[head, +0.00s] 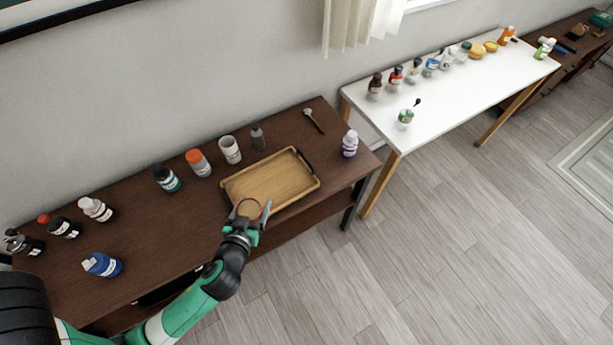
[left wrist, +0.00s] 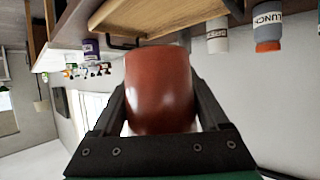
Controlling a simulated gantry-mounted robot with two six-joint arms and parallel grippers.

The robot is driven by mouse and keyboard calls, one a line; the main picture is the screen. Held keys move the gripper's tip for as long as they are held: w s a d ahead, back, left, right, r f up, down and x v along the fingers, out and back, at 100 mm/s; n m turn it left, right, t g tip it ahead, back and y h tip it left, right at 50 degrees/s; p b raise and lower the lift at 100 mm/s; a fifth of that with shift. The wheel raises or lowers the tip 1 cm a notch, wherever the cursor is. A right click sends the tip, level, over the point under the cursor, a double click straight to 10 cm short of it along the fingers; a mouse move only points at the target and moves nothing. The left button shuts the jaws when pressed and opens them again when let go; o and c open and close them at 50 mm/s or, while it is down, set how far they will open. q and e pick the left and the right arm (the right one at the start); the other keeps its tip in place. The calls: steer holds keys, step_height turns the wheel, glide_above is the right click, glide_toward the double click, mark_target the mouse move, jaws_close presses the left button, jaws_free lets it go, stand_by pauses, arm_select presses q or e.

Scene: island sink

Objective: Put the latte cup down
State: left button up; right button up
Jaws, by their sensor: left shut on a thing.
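The latte cup (left wrist: 160,92) is reddish-brown and glossy, and fills the middle of the left wrist view. My left gripper (left wrist: 160,110) is shut on it, one finger on each side. In the head view the cup (head: 249,209) shows as a small brown ring between the fingers of my left gripper (head: 250,217). It is at the near edge of the wooden tray (head: 245,187); I cannot tell whether it touches the tray. The tray is on the dark brown table and looks empty. My right gripper is not in view.
Behind the tray on the dark table (head: 140,232) stand a white cup (head: 230,150), an orange-topped container (head: 198,163) and a dark bottle (head: 257,137). A purple-labelled bottle (head: 350,144) stands right of it. Several bottles stand left. A white table (head: 450,105) is farther right.

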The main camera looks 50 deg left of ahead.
arm_select(q)
steer(key=shift+w+a+r, duration=0.25)
steer(key=shift+a+r, duration=0.4)
steer(key=shift+a, duration=0.05)
steer(key=b, duration=0.7)
glide_above(276, 185)
steer(key=f, duration=0.6)
steer(key=s+f, duration=0.1)
steer(key=f, duration=0.2)
steer(key=shift+d, duration=0.25)
steer(key=shift+w+a+f, duration=0.2)
steer(key=shift+w, duration=0.1)
steer(key=f+b, duration=0.1)
steer(key=f, duration=0.2)
steer(key=shift+w+a+f+b, duration=0.1)
steer(key=shift+w+f+b, duration=0.1)
steer(key=shift+f+b, duration=0.2)
steer(key=shift+r, duration=0.1)
